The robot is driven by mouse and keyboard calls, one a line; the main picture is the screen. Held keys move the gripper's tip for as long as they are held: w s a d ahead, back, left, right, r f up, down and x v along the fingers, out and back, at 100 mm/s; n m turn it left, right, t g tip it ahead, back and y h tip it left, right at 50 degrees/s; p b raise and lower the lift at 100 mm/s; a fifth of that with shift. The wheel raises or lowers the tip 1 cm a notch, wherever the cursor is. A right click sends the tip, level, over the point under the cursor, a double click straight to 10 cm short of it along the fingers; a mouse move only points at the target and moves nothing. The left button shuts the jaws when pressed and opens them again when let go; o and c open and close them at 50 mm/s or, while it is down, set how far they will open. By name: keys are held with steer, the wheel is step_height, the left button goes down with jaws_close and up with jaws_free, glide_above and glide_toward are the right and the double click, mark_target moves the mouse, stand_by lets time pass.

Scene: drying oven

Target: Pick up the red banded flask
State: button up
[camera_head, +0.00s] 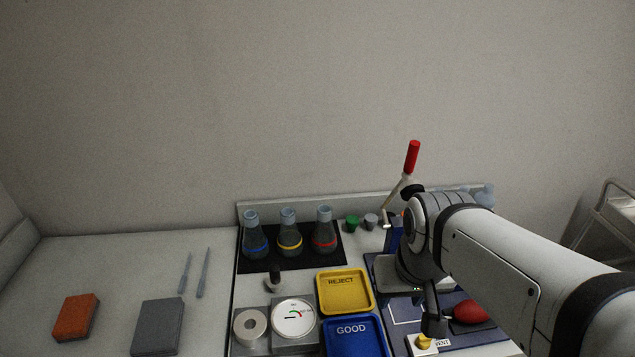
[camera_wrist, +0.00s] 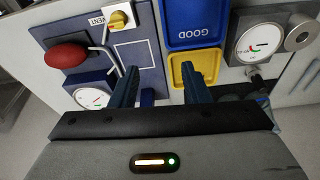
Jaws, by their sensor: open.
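The red banded flask (camera_head: 325,238) stands upright on a black mat (camera_head: 262,266) at the back of the bench in the head view. It is the rightmost of three clear flasks, beside the yellow banded flask (camera_head: 289,238) and the blue banded flask (camera_head: 254,241). My gripper (camera_wrist: 159,76) shows in the wrist view with its two fingers apart and nothing between them. It is over the blue panel side, right of the flasks in the head view, where my arm covers part of it. I cannot make out the red banded flask in the wrist view.
A yellow REJECT tray (camera_head: 344,305) and a blue GOOD tray (camera_head: 355,340) lie in front of the flask. Green and grey stoppers (camera_head: 352,223) sit close to its right. A red-handled lever (camera_head: 412,158) rises behind my arm. A round gauge (camera_head: 294,317) stands left of the trays.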

steer(key=shift+o, duration=0.9)
steer(key=shift+w, duration=0.1)
steer(key=shift+o, duration=0.9)
steer(key=w+a+n, duration=0.1)
steer(key=w+a, duration=0.1)
steer(key=w, duration=0.5)
steer(key=w+a+r+n+y+b, duration=0.1)
steer(key=w+a, duration=0.1)
steer(key=w, duration=0.5)
steer(key=shift+w+a+r+n+t, duration=0.25)
steer(key=shift+a+r+n+t, duration=0.05)
steer(key=shift+a+t, duration=0.1)
steer(key=n, duration=0.2)
glide_above(324, 228)
steer(key=f, duration=0.1)
steer(key=shift+t+y, duration=0.4)
steer(key=shift+d+x, duration=0.2)
steer(key=shift+x, duration=1.05)
steer(key=shift+d+x, duration=0.2)
steer(key=shift+x, duration=1.05)
steer(key=shift+d+x, duration=0.2)
steer(key=shift+x, duration=1.1)
